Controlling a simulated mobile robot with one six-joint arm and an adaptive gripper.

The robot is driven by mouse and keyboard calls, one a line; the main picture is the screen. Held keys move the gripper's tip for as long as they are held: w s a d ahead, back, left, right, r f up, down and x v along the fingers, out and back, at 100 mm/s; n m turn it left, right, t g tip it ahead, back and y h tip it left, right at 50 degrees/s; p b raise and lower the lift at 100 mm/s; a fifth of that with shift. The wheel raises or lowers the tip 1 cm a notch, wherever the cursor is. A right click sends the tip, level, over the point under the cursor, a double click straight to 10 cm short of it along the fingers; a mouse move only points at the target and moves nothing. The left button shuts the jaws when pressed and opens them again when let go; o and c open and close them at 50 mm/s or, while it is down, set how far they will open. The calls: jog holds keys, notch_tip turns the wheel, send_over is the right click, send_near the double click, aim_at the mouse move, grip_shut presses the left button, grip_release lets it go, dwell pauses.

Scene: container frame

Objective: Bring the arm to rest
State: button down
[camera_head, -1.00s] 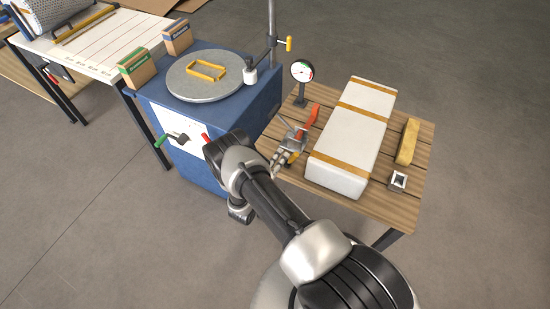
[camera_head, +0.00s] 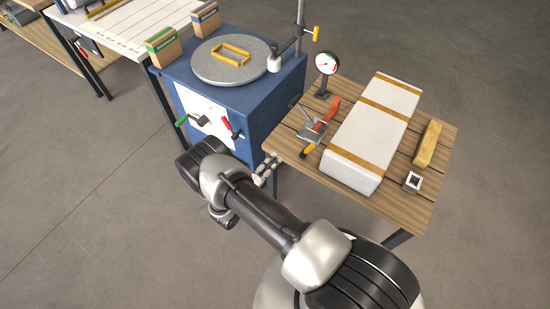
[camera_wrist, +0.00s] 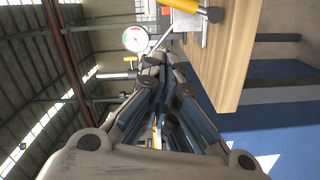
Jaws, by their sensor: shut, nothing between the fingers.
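My gripper (camera_head: 266,171) is shut and empty. In the head view it is at the left edge of the slatted wooden table (camera_head: 400,207), between that table and the blue cabinet (camera_head: 225,84). My arm reaches up and left from the bottom of the picture and bends back toward the table at the wrist. In the wrist view, which is turned on its side, the gripper fingers (camera_wrist: 163,70) are together beside the table edge (camera_wrist: 232,75). I see nothing held. I cannot tell whether the gripper touches the table.
On the table are a toggle clamp with a red handle (camera_head: 326,114), a dial gauge (camera_head: 326,63), a long white wrapped package (camera_head: 365,134), a yellow bar (camera_head: 427,144) and a small square block (camera_head: 413,181). The cabinet has green and red handled cranks. Grey floor (camera_head: 90,200) lies open to the left.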

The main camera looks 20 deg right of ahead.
dwell(0.3)
jog(key=s+d+r+m+g+y, duration=0.15)
jog(key=r+g, duration=0.25)
jog(key=r, duration=0.5)
jog(key=s+d+r+m+g, duration=0.2)
jog(key=d+r+g, duration=0.1)
jog(key=r, duration=0.5)
jog(key=s+d+r+m+g+y, duration=0.15)
jog(key=r+g, duration=0.25)
jog(key=r, duration=0.5)
jog(key=s+a+r+t+y, duration=0.1)
jog(key=s+a+r+y, duration=0.2)
jog(key=s, duration=0.4)
jog(key=s+a+r+t+y, duration=0.2)
jog(key=s+a+r+y, duration=0.1)
jog(key=s+r, duration=0.4)
jog(key=s+a+r+n+t+y, duration=0.1)
jog(key=s+a+r+t+y, duration=0.1)
jog(key=s+r+y, duration=0.3)
jog(key=shift+s+a+r+y, duration=0.25)
jog(key=shift+s+a, duration=0.3)
jog(key=shift+s, duration=0.6)
